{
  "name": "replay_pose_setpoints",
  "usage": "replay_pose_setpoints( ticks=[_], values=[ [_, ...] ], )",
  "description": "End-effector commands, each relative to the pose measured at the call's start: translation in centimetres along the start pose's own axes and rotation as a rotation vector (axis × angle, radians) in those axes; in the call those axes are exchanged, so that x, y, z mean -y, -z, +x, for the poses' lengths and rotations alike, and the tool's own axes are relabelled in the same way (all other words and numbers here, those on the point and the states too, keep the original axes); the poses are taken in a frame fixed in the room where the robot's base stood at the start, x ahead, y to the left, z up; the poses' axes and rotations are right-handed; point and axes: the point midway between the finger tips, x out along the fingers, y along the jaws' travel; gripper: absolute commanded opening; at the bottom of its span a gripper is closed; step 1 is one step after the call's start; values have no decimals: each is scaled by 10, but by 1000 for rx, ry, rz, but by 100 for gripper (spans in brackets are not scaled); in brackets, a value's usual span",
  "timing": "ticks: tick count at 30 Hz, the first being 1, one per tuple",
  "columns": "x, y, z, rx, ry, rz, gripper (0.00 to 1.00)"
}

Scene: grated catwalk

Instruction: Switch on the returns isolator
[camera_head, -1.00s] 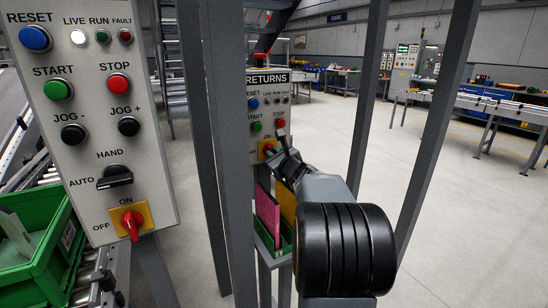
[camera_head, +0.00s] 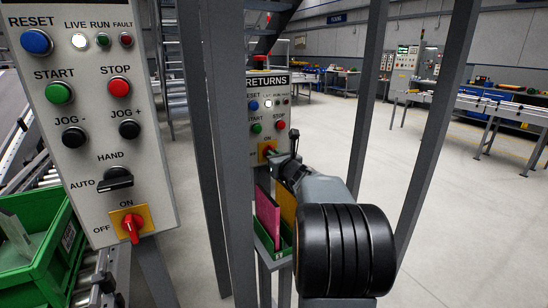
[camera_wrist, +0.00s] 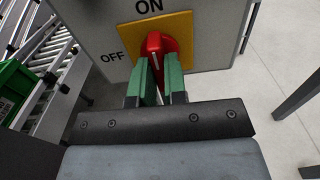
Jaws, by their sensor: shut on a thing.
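The RETURNS panel (camera_head: 282,138) stands past the grey posts in the head view. Its isolator is a red knob (camera_wrist: 155,43) on a yellow plate (camera_wrist: 184,24), marked OFF at the left and ON at the top in the wrist view. The knob points up towards ON. My gripper (camera_wrist: 160,75) is shut on the knob, with a green finger pad on each side. In the head view my gripper (camera_head: 272,152) is at the panel's lower part and hides part of the isolator. The panel's LIVE lamp (camera_head: 268,104) looks lit white.
A nearer panel (camera_head: 98,150) at the left has its own red isolator (camera_head: 132,228) and a lit LIVE lamp. Grey posts (camera_head: 233,130) stand close on both sides of my arm. A green crate (camera_head: 38,255) is at lower left. Open floor lies right.

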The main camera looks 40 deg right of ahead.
Motion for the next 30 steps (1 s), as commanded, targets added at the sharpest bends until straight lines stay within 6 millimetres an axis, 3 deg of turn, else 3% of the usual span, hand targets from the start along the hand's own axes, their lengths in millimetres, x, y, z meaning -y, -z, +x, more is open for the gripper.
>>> replay_pose_setpoints(
  ticks=[8,9,17,26,30],
  values=[
    [0,1,0,-1,0,5,0],
    [0,1,0,-1,0,5,14],
    [0,0,0,0,0,3,38],
    [0,0,-3,0,1,1,38],
    [1,0,-20,1,3,1,38]
  ],
)
